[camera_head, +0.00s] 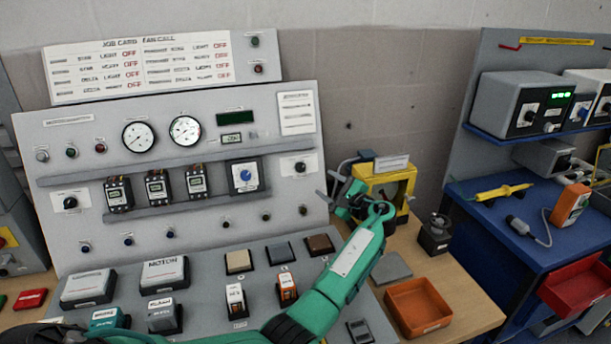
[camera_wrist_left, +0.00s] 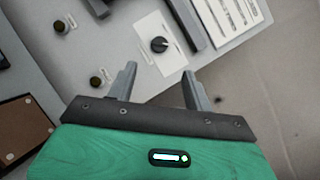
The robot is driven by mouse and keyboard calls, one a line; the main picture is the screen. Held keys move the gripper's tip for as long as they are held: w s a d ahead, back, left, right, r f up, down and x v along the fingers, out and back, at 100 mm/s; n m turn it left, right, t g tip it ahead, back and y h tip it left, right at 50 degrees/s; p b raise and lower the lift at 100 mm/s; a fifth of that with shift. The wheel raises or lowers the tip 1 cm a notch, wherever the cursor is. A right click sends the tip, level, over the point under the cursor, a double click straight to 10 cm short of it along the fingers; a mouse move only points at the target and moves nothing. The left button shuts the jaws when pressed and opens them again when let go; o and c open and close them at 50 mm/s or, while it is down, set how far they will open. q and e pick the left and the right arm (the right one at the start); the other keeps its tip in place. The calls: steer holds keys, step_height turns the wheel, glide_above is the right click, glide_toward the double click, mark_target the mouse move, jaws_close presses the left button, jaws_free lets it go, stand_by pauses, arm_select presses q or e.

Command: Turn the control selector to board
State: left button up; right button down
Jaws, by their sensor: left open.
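A black selector knob (camera_head: 300,167) sits on a white plate at the right side of the grey panel (camera_head: 240,212); its label is too small to read. In the left wrist view the knob (camera_wrist_left: 159,45) stands just beyond and between the fingertips. My left gripper (camera_head: 327,186) is open and empty, to the right of the knob and in front of the panel's right edge. The fingers (camera_wrist_left: 159,73) are apart, with nothing between them, and do not appear to touch the knob. My right gripper is out of view.
A similar black knob (camera_head: 70,202) is at the panel's left. A blue dial (camera_head: 246,175) sits left of the selector. A yellow box (camera_head: 388,185) stands close behind my gripper, and an orange tray (camera_head: 418,306) lies on the table. Small buttons (camera_wrist_left: 62,27) lie left of the fingers.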

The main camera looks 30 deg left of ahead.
mark_target(303, 169)
arm_select(q)
steer(key=b+x, duration=0.3)
steer(key=x, duration=0.6)
steer(key=shift+w+a+f, duration=0.15)
steer(key=shift+a+f, duration=0.05)
steer(key=shift+a, duration=0.1)
steer(key=shift+w+a+r, duration=0.1)
steer(key=shift+w+a, duration=0.05)
steer(key=shift+a, duration=0.4)
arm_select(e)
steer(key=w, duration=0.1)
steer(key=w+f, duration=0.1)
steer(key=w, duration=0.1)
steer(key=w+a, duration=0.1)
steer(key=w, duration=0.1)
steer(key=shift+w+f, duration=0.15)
arm_select(q)
steer(key=c, duration=1)
